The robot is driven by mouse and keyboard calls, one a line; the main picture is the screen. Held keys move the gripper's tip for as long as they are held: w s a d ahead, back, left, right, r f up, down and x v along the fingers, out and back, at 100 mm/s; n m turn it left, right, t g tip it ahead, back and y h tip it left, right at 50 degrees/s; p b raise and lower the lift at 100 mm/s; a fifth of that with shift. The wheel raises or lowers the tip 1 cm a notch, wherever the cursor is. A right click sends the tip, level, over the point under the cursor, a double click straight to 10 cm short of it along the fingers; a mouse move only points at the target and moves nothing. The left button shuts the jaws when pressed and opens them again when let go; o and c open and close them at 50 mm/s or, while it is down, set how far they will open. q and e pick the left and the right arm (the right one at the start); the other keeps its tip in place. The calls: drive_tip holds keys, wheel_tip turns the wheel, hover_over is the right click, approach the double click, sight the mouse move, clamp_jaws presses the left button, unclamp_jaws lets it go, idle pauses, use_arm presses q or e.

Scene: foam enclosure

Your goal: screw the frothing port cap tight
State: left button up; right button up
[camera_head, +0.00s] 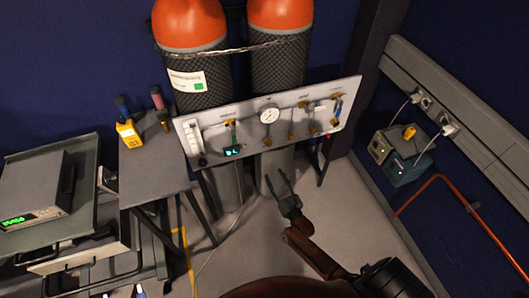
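A pale panel (217,127) with a round gauge (269,114), several brass fittings and a small green-lit display (232,151) stands in front of two tall cylinders. I cannot make out which part, if any, is the frothing port cap. My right gripper (276,176) comes up from the bottom right. Its two fingers are spread with nothing visible between them, and in the picture it lies just below the panel's lower edge. I cannot tell its distance from the panel. My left gripper does not show.
Cylinders with orange tops (189,22) stand behind the panel. A grey side table (150,172) holds a yellow meter (128,133). A cart (83,217) carries an instrument (33,188) at left. Boxes (402,158) and an orange pipe (413,192) are at right. Floor (350,220) is clear right of the gripper.

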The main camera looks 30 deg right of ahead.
sight(270, 145)
drive_tip(key=w+d+r+t+h+b, duration=0.1)
drive_tip(key=w+r, duration=0.1)
drive_tip(key=r, duration=0.1)
drive_tip(key=w+d+r+m+b, duration=0.1)
drive_tip(key=w+r, duration=0.2)
drive_tip(key=w+d+r+m+t+h+b, duration=0.1)
drive_tip(key=w+r, duration=0.2)
drive_tip(key=shift+w+r+t+h+b, duration=0.15)
drive_tip(key=shift+t+h+b, duration=0.15)
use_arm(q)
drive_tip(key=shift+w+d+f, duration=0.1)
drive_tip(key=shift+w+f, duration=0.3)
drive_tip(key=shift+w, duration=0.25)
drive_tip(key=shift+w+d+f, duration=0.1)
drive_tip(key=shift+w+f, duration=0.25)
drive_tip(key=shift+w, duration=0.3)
use_arm(e)
drive_tip(key=shift+x, duration=0.75)
drive_tip(key=shift+c, duration=0.4)
clamp_jaws()
